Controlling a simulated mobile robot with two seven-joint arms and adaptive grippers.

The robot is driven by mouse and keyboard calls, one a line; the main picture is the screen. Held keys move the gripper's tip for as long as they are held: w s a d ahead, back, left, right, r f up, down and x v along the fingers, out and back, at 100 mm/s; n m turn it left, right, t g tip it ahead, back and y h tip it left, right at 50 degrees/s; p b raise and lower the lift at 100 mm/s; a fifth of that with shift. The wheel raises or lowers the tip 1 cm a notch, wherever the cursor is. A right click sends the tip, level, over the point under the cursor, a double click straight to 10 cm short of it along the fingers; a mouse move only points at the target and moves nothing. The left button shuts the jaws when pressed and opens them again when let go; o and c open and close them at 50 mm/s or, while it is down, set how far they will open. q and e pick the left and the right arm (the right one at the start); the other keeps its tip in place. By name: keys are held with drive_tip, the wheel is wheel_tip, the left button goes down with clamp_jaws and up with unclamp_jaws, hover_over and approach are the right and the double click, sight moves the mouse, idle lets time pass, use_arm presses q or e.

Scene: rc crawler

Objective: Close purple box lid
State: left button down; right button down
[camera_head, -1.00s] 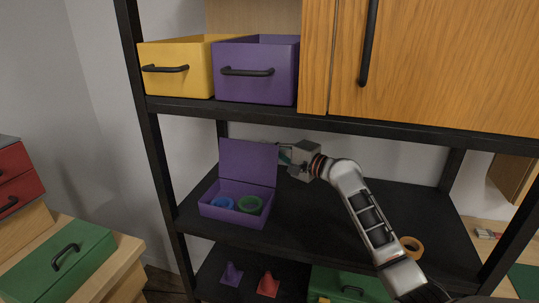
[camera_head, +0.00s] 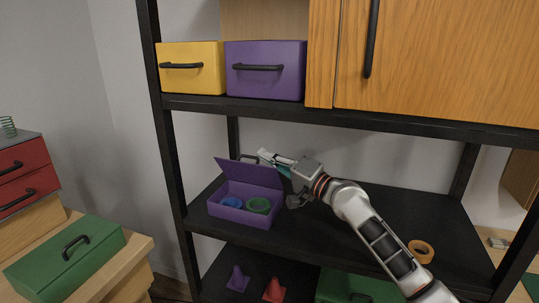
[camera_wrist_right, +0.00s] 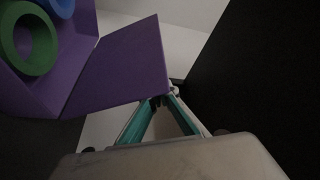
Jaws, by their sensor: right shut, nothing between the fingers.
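The purple box (camera_head: 238,216) stands on the middle black shelf, with a blue ring (camera_head: 232,202) and a green ring (camera_head: 258,205) inside. Its lid (camera_head: 250,174) is hinged at the back and tilted partly forward over the box, with a dark handle (camera_head: 247,157) behind it. My right gripper (camera_head: 267,156) is shut and empty, behind the lid at its upper right. In the right wrist view, the fingertips (camera_wrist_right: 165,97) are at the lid's corner (camera_wrist_right: 135,60) and seem to touch it. My left gripper is not in view.
An orange tape roll (camera_head: 421,250) lies on the shelf's right side (camera_head: 350,237). A purple bin (camera_head: 265,85) and a yellow bin (camera_head: 192,80) sit on the shelf above. A shelf post (camera_head: 172,150) stands left of the box. Cones stand below.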

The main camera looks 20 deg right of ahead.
sight(266, 169)
drive_tip(key=shift+s+a+f, duration=0.2)
drive_tip(key=shift+s+a, duration=0.1)
drive_tip(key=shift+s, duration=0.1)
drive_tip(key=shift+s+a+f+n, duration=0.25)
drive_tip(key=shift+s+a+n, duration=0.25)
drive_tip(key=shift+n, duration=0.3)
drive_tip(key=shift+s+a+f, duration=0.25)
drive_tip(key=shift+s+a, duration=0.05)
drive_tip(key=shift+s, duration=0.25)
drive_tip(key=s+a+f+p, duration=0.1)
drive_tip(key=s+a+f, duration=0.1)
drive_tip(key=s+f, duration=0.1)
drive_tip(key=shift+s+a+f, duration=0.35)
drive_tip(key=shift+f, duration=0.55)
